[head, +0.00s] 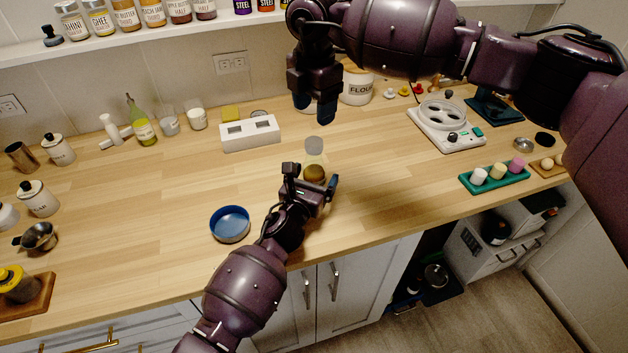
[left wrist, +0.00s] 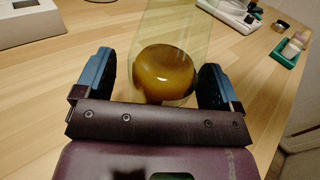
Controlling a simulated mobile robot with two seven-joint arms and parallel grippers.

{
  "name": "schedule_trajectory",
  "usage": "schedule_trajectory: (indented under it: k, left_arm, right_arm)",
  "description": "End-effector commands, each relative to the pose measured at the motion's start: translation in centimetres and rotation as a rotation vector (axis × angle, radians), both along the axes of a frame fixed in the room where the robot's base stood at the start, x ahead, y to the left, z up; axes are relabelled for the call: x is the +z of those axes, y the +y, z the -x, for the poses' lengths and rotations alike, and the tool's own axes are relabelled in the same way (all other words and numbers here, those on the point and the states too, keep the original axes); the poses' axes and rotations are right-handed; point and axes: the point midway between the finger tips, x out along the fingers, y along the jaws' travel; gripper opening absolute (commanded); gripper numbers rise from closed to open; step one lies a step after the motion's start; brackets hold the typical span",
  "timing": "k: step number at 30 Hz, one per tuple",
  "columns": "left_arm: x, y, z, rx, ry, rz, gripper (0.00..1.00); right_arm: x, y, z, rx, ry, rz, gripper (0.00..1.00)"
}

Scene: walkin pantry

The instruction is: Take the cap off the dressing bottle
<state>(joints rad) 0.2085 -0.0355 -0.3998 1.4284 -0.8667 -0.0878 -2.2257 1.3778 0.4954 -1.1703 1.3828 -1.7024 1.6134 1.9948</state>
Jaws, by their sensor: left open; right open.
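The dressing bottle (head: 315,172) stands upright on the wooden counter, clear with amber-brown dressing at its bottom. A pale grey round cap (head: 313,144) shows at its top. My left gripper (head: 312,180) is open, with its fingers on either side of the bottle. In the left wrist view, the bottle (left wrist: 168,70) stands between the blue fingertips of my left gripper (left wrist: 155,80), with gaps visible; its top is out of frame. My right gripper (head: 314,108) is open and empty, pointing down above and behind the cap, apart from it.
A blue bowl (head: 230,223) sits left of my left gripper. A white box with slots (head: 250,134) stands behind to the left, and a flour canister (head: 356,88) behind to the right. A green tray (head: 494,180) lies at right.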

Motion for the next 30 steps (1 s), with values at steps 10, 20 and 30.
schedule_trajectory:
  k: [10, 20, 30]
  left_arm:
    - [0.0, -0.1, -0.3, 0.0, 0.0, 0.0, 0.89]
    - [0.0, -0.1, -0.2, 0.0, 0.0, 0.0, 0.38]
    - [0.0, -0.1, -0.2, 0.0, 0.0, 0.0, 0.0]
  right_arm:
    - [0.0, 0.0, 0.0, 0.0, 0.0, 0.0, 0.6]
    - [0.0, 0.0, 0.0, 0.0, 0.0, 0.0, 0.6]
    - [-1.0, 0.2, 0.4, 0.0, 0.021, -0.009, 0.6]
